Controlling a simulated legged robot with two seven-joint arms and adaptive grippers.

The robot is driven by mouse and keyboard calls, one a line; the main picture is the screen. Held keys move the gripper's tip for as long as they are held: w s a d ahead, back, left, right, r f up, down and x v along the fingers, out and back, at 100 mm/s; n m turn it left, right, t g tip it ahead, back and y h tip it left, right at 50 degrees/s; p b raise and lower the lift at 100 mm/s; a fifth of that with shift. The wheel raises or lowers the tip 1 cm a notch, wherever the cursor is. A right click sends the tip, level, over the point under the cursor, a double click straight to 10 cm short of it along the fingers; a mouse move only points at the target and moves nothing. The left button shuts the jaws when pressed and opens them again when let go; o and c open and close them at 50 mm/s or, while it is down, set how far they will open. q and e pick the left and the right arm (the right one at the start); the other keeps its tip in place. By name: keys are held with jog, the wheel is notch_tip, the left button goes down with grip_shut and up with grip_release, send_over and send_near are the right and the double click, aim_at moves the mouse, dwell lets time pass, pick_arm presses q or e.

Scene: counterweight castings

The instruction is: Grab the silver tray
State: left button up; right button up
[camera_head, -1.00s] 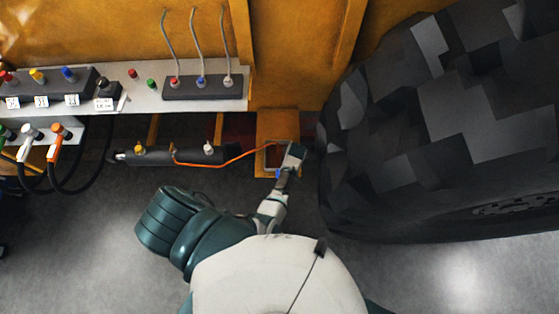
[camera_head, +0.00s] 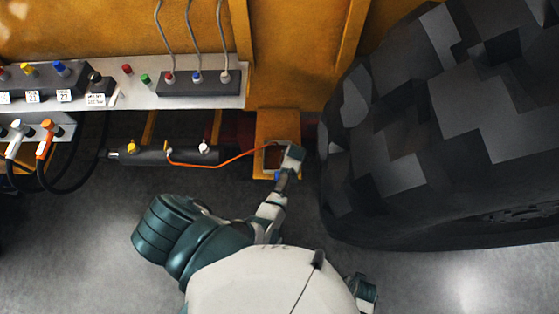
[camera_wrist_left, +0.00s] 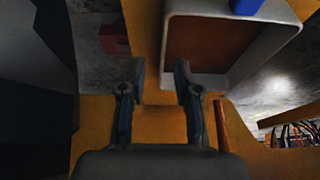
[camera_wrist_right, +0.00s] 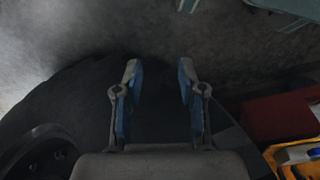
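The silver tray, with a pale grey rim and a rust-brown inside, fills the top right of the left wrist view (camera_wrist_left: 287,57). In the head view its small grey-rimmed shape (camera_head: 268,166) is partly hidden by my left gripper (camera_head: 293,156). The left wrist view shows my left gripper's two fingers (camera_wrist_left: 160,78) apart and empty.
A huge black tyre (camera_head: 440,130) stands close on the right. An orange bracket (camera_head: 277,125) is by the tray. A dark cylinder (camera_head: 180,155) with an orange cable lies left of it, below a grey shelf (camera_head: 130,97) with connectors. Open floor (camera_head: 60,245) is at lower left.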

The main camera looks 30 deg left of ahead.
aim_at(278, 161)
pick_arm(q)
jog(key=b+x, duration=0.3)
jog(key=shift+s+a+f, duration=0.1)
jog(key=shift+a+f, duration=0.2)
jog(key=shift+a, duration=0.15)
jog(key=shift+w+d+f+b, duration=0.3)
jog(key=shift+d+f+b, duration=0.1)
jog(key=shift+b, duration=0.45)
jog(key=shift+a, duration=0.35)
jog(key=shift+c, duration=1.2)
jog(key=shift+a, duration=0.1)
grip_shut()
pick_arm(e)
notch_tip(278, 161, up, 14)
jog(key=shift+a, duration=0.35)
jog(key=shift+d+r, duration=0.1)
